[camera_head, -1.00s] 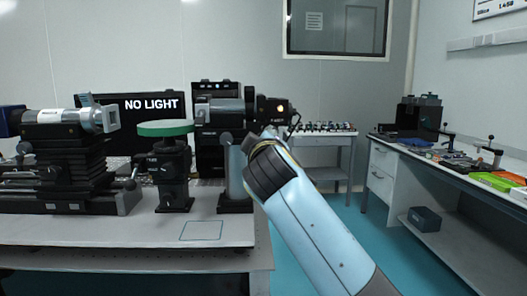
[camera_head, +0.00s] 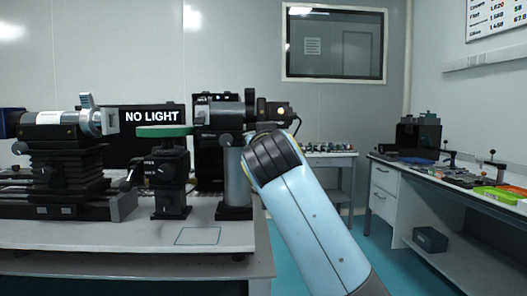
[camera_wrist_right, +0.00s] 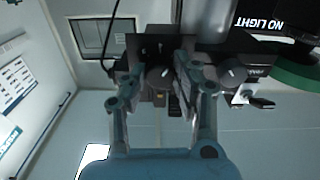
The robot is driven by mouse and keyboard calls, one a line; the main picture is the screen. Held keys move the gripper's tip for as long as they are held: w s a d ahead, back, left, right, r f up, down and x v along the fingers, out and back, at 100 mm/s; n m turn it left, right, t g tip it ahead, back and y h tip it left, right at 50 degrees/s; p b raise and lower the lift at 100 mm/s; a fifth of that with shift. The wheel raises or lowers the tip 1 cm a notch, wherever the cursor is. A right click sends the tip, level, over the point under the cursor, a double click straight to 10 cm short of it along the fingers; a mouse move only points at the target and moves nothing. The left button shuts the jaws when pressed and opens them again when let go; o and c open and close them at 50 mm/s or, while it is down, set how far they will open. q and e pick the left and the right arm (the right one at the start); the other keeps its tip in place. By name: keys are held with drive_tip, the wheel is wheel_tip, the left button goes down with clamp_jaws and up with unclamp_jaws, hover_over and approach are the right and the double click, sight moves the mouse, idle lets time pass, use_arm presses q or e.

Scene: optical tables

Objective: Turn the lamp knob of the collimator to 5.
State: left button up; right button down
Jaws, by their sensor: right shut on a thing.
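The collimator (camera_head: 221,117) is a dark and grey tube on a post at the right end of the near table. Its black lamp housing (camera_head: 263,110) faces right, with a small pale yellow spot on it. My right arm comes up from below in the head view and hides its own gripper there. In the right wrist view, my right gripper (camera_wrist_right: 160,75) has its two fingers on either side of a dark round knob (camera_wrist_right: 158,77) on the housing, shut on it. The knob's scale is too small to read. My left gripper is not in view.
A green round plate (camera_head: 164,131) on a stand and a long instrument (camera_head: 62,150) stand to the left. A black "NO LIGHT" sign (camera_head: 153,115) is behind them. A side bench (camera_head: 385,190) with small parts is at the right, with open floor before it.

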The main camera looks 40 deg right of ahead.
drive_tip(key=shift+f+m+b, duration=0.3)
drive_tip(key=shift+m+b, duration=0.3)
drive_tip(key=shift+m, duration=0.7)
drive_tip(key=c, duration=1)
unclamp_jaws()
drive_tip(key=shift+r, duration=0.15)
wheel_tip(320, 180, up, 10)
